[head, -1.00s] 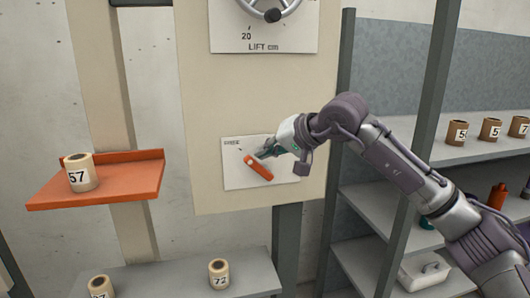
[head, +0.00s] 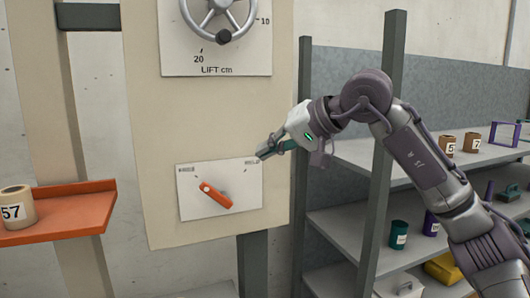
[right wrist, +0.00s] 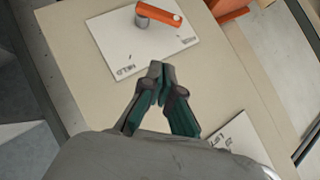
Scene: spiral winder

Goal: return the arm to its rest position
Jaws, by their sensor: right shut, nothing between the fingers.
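My right gripper (head: 264,154) is shut and empty. It stands in front of the beige panel (head: 225,125), up and to the right of the orange lever (head: 214,196), and apart from it. The lever sits on a white plate (head: 233,207) and slants down to the right. In the right wrist view the closed fingertips (right wrist: 160,72) show over the panel, with the orange lever (right wrist: 158,14) beyond them near the top edge. My left gripper is not in view.
A steering-type wheel (head: 220,15) marked LIFT cm is above. An orange shelf (head: 75,213) at left holds a roll marked 57 (head: 16,207). Grey shelves (head: 340,228) with rolls and containers stand at right, behind my right arm. A dark post (head: 388,120) rises near the arm.

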